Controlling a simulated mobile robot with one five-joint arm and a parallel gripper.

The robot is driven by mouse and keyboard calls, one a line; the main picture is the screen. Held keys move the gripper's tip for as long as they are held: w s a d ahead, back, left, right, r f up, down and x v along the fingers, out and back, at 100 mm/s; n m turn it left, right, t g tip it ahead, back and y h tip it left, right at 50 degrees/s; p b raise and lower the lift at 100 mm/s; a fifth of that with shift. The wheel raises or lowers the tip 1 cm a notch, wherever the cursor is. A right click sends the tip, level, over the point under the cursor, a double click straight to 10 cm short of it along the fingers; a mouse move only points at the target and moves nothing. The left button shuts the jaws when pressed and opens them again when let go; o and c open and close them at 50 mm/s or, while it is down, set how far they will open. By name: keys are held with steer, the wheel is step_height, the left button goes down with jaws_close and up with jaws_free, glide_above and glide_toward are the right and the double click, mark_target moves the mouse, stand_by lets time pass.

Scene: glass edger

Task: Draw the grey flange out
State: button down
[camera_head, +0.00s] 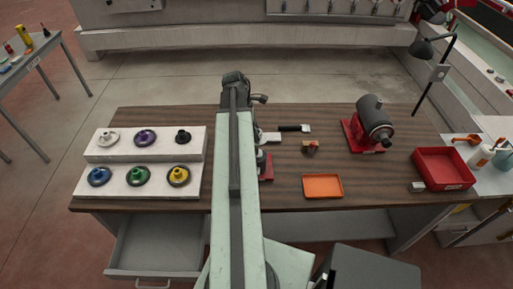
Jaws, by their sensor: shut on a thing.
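My arm rises through the middle of the view and bends down at its far end. My gripper (261,150) shows only in part beside the arm, low over the middle of the bench. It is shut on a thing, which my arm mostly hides. A small red base (266,172) stands right under that spot. A light grey or white flange (108,137) sits at the back left of the stepped white stand (130,157). I cannot tell whether another grey flange is behind my arm.
Purple (145,137), black (183,136), blue (99,176), green (138,175) and yellow (178,176) flanges sit on the stand. An orange tray (322,186), a red-based motor (373,123) and a red bin (442,168) stand right. A drawer (155,245) is open at front left.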

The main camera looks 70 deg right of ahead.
steer(key=shift+r+p, duration=0.35)
steer(key=shift+r, duration=0.2)
steer(key=shift+r, duration=0.1)
step_height(320, 180, up, 4)
steer(key=p, duration=0.4)
